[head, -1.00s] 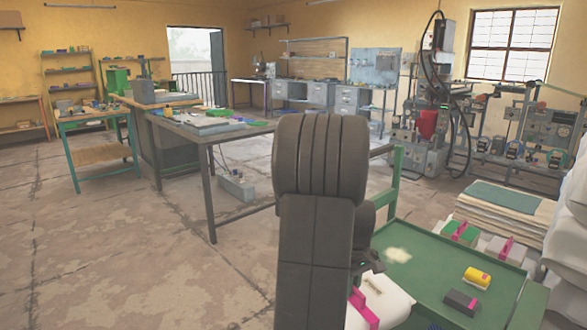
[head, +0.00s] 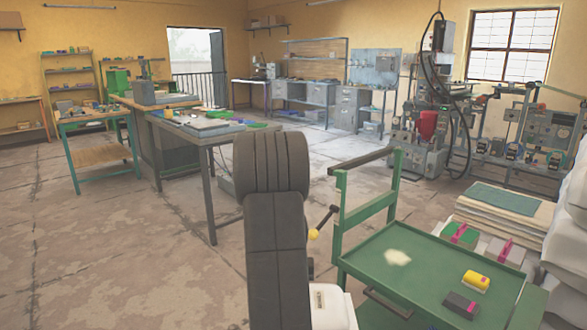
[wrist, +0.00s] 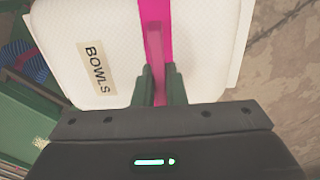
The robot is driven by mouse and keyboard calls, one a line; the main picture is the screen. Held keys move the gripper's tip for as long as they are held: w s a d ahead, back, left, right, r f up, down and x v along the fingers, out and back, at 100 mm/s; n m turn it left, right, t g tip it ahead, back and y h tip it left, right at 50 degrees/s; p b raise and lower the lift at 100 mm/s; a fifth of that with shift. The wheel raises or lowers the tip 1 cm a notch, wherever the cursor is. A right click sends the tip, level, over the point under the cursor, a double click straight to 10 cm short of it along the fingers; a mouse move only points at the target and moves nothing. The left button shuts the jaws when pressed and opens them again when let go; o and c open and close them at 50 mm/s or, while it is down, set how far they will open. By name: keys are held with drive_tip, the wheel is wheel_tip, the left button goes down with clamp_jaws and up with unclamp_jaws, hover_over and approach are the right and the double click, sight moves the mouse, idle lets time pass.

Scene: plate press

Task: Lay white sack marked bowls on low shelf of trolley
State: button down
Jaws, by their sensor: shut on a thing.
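The white sack (wrist: 205,45) has a label reading BOWLS and a magenta strap (wrist: 154,45). My gripper (wrist: 158,88) is shut on that strap, with the sack hanging from it. In the head view part of the sack (head: 333,310) shows at the bottom, just left of the green trolley (head: 440,249). My arm hides the rest of it and the gripper there. The trolley's top tray is in plain view; its low shelf is mostly hidden beneath. In the wrist view green trolley parts (wrist: 18,125) show at left.
On the trolley's top lie a yellow block (head: 476,281), a dark block (head: 461,303) and a pale patch (head: 398,257). Open floor (head: 130,260) lies left.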

drive_tip(key=shift+s+r+p, duration=0.2)
drive_tip(key=shift+r+p, duration=1.05)
drive_tip(key=shift+p, duration=1)
drive_tip(key=shift+s+r+p, duration=0.2)
drive_tip(key=shift+r+p, duration=1)
drive_tip(key=shift+p, duration=1)
drive_tip(key=shift+s+r+p, duration=0.2)
drive_tip(key=shift+r+p, duration=1.05)
drive_tip(key=shift+p, duration=1)
drive_tip(key=r+p, duration=0.1)
drive_tip(key=p, duration=0.2)
drive_tip(key=s+r+p, duration=0.1)
drive_tip(key=r+p, duration=0.1)
drive_tip(key=p, duration=0.2)
drive_tip(key=shift+s+r, duration=0.1)
drive_tip(key=shift+r, duration=0.15)
drive_tip(key=shift+d, duration=0.1)
